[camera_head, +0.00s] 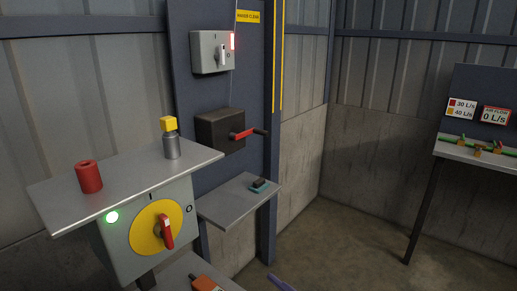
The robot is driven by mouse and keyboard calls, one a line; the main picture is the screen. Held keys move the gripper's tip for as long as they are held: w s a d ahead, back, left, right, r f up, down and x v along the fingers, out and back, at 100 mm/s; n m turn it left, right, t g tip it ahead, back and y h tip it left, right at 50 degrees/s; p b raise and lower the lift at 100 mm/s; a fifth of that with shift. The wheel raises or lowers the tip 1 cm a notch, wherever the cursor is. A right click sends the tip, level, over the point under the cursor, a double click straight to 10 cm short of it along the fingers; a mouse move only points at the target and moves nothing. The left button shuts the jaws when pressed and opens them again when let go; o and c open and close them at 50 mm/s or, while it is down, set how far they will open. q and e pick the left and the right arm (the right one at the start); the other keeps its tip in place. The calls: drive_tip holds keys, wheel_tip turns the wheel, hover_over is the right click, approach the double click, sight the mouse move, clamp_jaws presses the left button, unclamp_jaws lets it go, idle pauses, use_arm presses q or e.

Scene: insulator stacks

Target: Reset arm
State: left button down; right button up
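Neither of my grippers nor my arms show in the head view. A red cylinder (89,177) with a hole in its top stands on a metal shelf (125,185) at the left. A grey metal cylinder (172,146) with a yellow block (168,124) on top stands on the same shelf.
A blue post carries a grey box (208,52) with a red light and a dark box (212,131) with a red lever (243,134). A lower shelf (229,207) holds a small dark and teal item (260,185). A table (478,155) with signs stands right.

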drive_tip(key=s+d+f+m+g+h, duration=0.1)
drive_tip(key=s+d+f+m, duration=0.3)
drive_tip(key=f, duration=0.4)
drive_tip(key=s+d+f+m+g+h, duration=0.1)
drive_tip(key=s+d+f+m+h, duration=0.2)
drive_tip(key=s+d+f, duration=0.3)
drive_tip(key=s+d+f+m+g+h, duration=0.2)
drive_tip(key=s+d+f+m, duration=0.3)
drive_tip(key=f, duration=0.7)
drive_tip(key=shift+s+d+f+m+h, duration=0.3)
drive_tip(key=shift+s+d, duration=0.15)
drive_tip(key=shift+d, duration=0.1)
